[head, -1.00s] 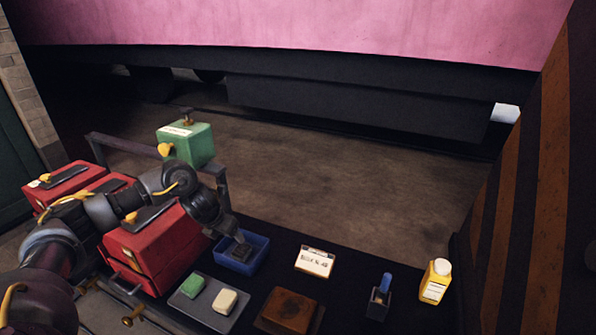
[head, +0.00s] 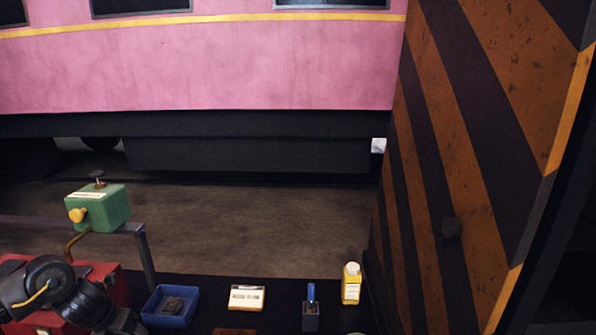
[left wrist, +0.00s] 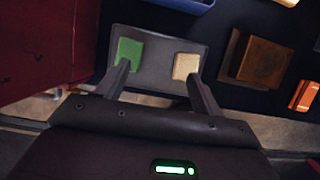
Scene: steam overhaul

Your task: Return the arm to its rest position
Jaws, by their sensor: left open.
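My left arm comes in at the lower left of the head view, over the red toolbox (head: 105,285); its gripper is cut off or hidden there. In the left wrist view my left gripper (left wrist: 160,85) is open and empty. Its fingers are apart, above the near edge of a grey tray (left wrist: 155,75) that bears a green block (left wrist: 130,51) and a cream block (left wrist: 186,65). My right gripper is not in view.
A white labelled box (head: 246,297), a dark holder with a blue-handled item (head: 310,310) and a yellow bottle (head: 351,284) stand on the dark bench. A green box (head: 98,208) is behind the toolbox. A striped wall (head: 440,160) bounds the right.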

